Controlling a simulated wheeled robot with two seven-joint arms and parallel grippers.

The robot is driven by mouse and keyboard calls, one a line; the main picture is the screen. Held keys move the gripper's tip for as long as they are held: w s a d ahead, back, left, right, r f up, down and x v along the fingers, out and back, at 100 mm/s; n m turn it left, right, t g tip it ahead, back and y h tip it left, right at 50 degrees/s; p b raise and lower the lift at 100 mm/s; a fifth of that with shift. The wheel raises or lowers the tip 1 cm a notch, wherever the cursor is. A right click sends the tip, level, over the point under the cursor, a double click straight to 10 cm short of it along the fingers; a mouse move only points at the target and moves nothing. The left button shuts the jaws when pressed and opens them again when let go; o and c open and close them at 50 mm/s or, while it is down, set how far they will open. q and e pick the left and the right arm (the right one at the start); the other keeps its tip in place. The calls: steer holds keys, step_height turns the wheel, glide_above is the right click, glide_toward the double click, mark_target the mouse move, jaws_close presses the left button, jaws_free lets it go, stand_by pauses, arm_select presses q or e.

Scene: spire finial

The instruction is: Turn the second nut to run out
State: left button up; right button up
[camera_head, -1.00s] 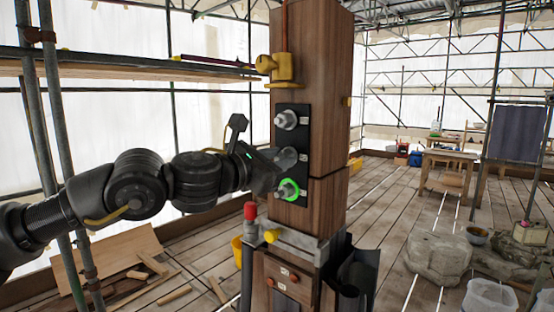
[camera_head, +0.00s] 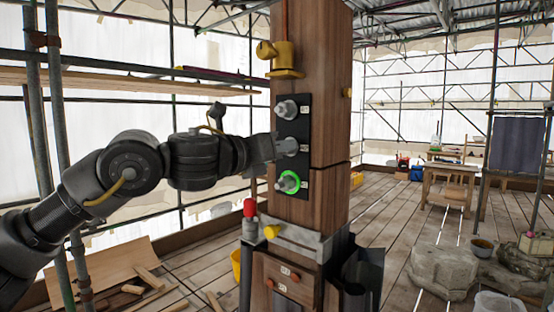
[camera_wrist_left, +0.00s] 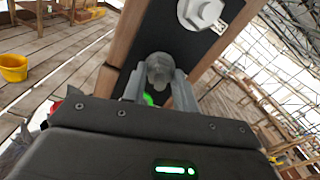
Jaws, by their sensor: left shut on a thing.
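A dark plate (camera_head: 306,130) on the wooden post carries three nuts in a column. The top nut (camera_head: 286,110) is bare and also shows at the top of the left wrist view (camera_wrist_left: 200,12). The bottom nut (camera_head: 288,182) has a glowing green ring around it. My left gripper (camera_head: 276,147) reaches in from the left at the middle, second nut (camera_head: 290,147). In the left wrist view its fingers (camera_wrist_left: 160,90) are shut on both sides of this grey nut (camera_wrist_left: 159,68). The fingers partly hide the nut. My right gripper is not in view.
The wooden post (camera_head: 328,100) stands on a metal-collared base. A yellow fitting (camera_head: 284,58) sits above the plate. A red-capped part (camera_head: 250,208) and a yellow knob (camera_head: 271,232) are below the arm. Scaffold poles stand at the left.

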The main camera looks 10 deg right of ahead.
arm_select(q)
steer(key=shift+d+f+m+b, duration=0.1)
steer(key=shift+m+b, duration=0.4)
steer(key=shift+m, duration=6.25)
steer(key=shift+f+m+b, duration=0.1)
steer(key=shift+m+b, duration=0.35)
steer(key=shift+m, duration=6.3)
steer(key=o, duration=1)
steer(key=shift+r, duration=0.1)
steer(key=shift+c, duration=0.2)
